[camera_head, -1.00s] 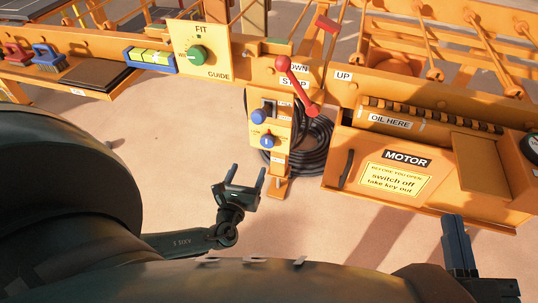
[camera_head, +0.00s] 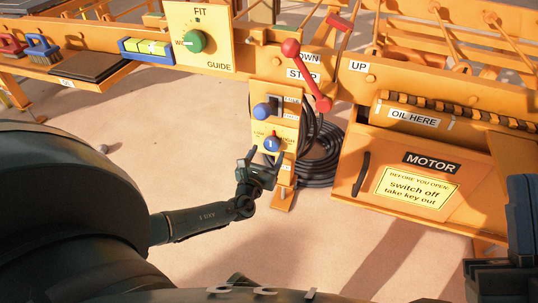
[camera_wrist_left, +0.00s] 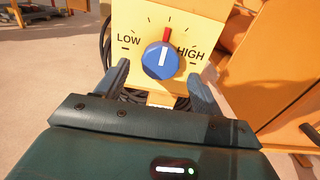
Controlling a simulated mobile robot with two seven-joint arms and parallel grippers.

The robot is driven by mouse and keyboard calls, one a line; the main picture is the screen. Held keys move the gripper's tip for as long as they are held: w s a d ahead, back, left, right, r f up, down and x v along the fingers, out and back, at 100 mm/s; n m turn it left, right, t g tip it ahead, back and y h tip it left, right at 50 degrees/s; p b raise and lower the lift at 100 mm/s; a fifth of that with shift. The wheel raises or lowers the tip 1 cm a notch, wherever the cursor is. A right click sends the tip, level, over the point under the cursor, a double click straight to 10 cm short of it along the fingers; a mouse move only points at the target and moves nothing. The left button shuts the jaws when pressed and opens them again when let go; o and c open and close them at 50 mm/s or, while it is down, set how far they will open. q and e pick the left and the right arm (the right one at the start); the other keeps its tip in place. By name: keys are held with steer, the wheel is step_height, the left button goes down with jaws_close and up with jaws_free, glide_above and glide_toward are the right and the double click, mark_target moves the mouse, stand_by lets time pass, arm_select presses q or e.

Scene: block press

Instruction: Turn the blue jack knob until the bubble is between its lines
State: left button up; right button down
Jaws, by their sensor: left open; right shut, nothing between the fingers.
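A blue round knob (camera_head: 271,144) with a white line sits on the lower part of a yellow post panel. In the left wrist view the knob (camera_wrist_left: 161,61) stands between LOW and HIGH, its white line pointing nearly straight up, near a red mark. My left gripper (camera_head: 262,162) is open just in front of the knob. In the wrist view its fingers stand on either side of the knob, with no clear contact. A blue-framed level (camera_head: 147,50) with a yellow-green vial is at upper left; its bubble is too small to place. My right gripper (camera_head: 521,218) is shut and empty at the right edge.
Above the knob are another blue knob (camera_head: 262,110) and a red-handled lever (camera_head: 306,76). A green FIT dial (camera_head: 194,41) is left of them. The MOTOR box (camera_head: 405,178) is at right.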

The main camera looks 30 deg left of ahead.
mark_target(271, 143)
arm_select(q)
steer(key=shift+b+x, duration=0.3)
steer(key=shift+x, duration=0.9)
arm_select(e)
steer(key=shift+s+r+n+g+y, duration=0.25)
steer(key=shift+r+n+y, duration=0.3)
steer(key=shift+n+y, duration=0.35)
arm_select(q)
steer(key=shift+c, duration=0.5)
steer(key=c, duration=0.9)
steer(key=shift+n, duration=0.3)
steer(key=n, duration=0.3)
steer(key=shift+d+n, duration=0.1)
steer(key=shift+n, duration=2.4)
